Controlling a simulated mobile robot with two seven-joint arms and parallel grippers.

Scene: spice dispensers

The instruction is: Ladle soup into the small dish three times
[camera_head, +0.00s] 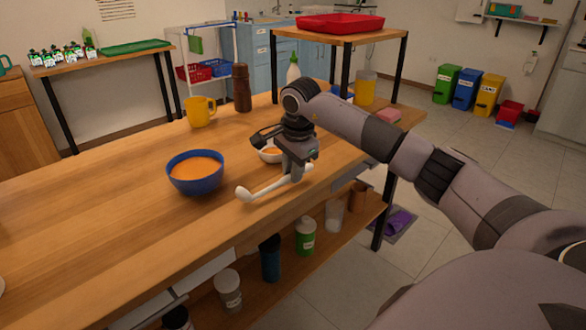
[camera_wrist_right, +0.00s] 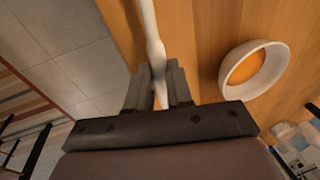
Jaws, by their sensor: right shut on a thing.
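A blue bowl (camera_head: 195,173) of orange soup stands on the wooden table. The small white dish (camera_head: 268,154), partly hidden behind my right gripper, has orange soup in it. It also shows at the right of the right wrist view (camera_wrist_right: 228,75). My right gripper (camera_head: 294,174) is shut on the white ladle (camera_head: 262,189) by its handle, near the table's front edge. The ladle's handle shows between the fingers in the right wrist view (camera_wrist_right: 153,45). The ladle's head points left, toward the front of the blue bowl, and is outside the bowl. My left gripper is out of view.
A yellow mug (camera_head: 200,111), a brown bottle (camera_head: 242,88) and a white-green bottle (camera_head: 293,70) stand toward the back of the table. A shelf below the table holds several containers, including a green can (camera_head: 305,237).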

